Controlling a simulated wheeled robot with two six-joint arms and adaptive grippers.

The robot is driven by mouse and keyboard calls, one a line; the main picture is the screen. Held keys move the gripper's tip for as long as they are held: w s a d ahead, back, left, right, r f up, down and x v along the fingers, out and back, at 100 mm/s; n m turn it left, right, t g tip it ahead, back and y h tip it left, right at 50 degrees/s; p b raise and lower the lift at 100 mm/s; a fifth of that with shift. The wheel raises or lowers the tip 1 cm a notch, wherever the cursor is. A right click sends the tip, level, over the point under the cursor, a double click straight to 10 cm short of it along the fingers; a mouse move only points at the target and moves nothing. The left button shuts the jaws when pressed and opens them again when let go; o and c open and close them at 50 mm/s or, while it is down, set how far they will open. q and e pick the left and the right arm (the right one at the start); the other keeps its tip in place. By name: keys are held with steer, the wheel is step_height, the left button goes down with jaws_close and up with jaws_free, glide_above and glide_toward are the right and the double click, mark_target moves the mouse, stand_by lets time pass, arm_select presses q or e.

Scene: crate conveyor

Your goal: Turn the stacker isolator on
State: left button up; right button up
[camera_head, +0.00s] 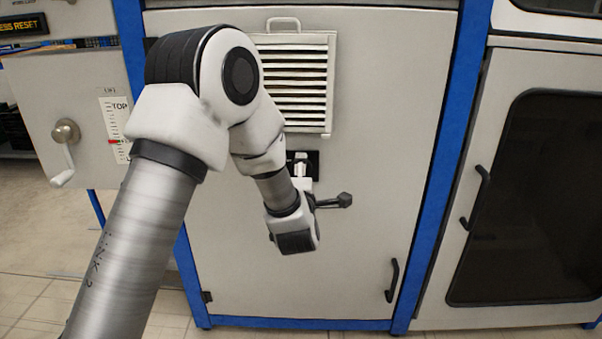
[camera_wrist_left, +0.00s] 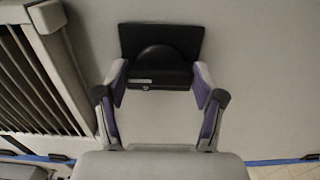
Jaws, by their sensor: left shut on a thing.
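The stacker isolator is a black rotary switch on a black square plate (camera_head: 314,160) on the grey cabinet front, just below the louvred vent. In the left wrist view its dark handle (camera_wrist_left: 160,76) lies crosswise in front of a rounded hub, with the plate (camera_wrist_left: 160,31) behind. My left gripper (camera_wrist_left: 160,86) has one finger at each end of the handle and is shut on it. In the head view my left gripper (camera_head: 301,168) is small in front of the plate. Any marking of the switch position is not readable. My right gripper is not in view.
The louvred vent (camera_head: 292,85) stands out just above the switch; it also shows at left in the wrist view (camera_wrist_left: 35,75). A crank with a pale handle (camera_head: 65,135) is at left. Door handles (camera_head: 392,280) are at right.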

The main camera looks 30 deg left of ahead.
arm_select(q)
steer(key=o, duration=1.1)
steer(key=shift+o, duration=0.2)
steer(key=v, duration=1.2)
